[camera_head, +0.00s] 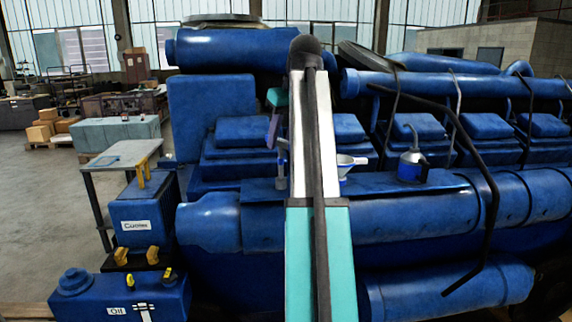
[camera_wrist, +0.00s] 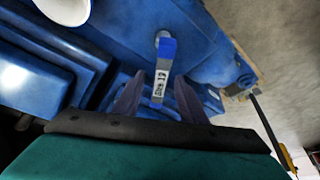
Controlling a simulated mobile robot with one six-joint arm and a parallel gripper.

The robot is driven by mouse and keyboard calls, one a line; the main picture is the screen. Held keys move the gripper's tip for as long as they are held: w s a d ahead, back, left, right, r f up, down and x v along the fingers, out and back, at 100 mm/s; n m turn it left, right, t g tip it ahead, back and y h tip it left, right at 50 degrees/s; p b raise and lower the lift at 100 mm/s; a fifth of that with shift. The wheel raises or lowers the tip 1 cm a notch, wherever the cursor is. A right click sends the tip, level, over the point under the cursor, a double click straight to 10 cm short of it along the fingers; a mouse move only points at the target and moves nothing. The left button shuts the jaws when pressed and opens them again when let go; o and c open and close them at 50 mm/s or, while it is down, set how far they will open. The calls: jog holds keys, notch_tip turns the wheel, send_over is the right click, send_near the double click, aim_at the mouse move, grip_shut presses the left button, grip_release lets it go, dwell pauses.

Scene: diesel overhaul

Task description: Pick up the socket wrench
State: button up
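A tool with a blue end and a pale label (camera_wrist: 162,75), which looks like the socket wrench, stands on the blue engine in the wrist view. It seems to show in the head view as a small upright blue and grey piece (camera_head: 282,168), partly beside my arm. My gripper (camera_wrist: 157,95) has its two purple fingers spread, with the tool seen between and beyond their tips. The fingers do not appear to touch it. In the head view my gripper (camera_head: 273,128) hangs just above the tool, left of my arm.
A white funnel (camera_head: 346,164) stands right of my arm; its white rim shows in the wrist view (camera_wrist: 66,8). A blue oil can (camera_head: 411,168) is farther right. The coolant container (camera_head: 142,222), oil container (camera_head: 90,298) and small table (camera_head: 122,154) stand left. A bent dark pipe (camera_head: 490,210) crosses right.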

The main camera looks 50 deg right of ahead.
aim_at(281, 164)
jog(key=shift+f, duration=0.15)
jog(key=shift+p+x, duration=1.65)
jog(key=shift+x, duration=0.85)
grip_shut()
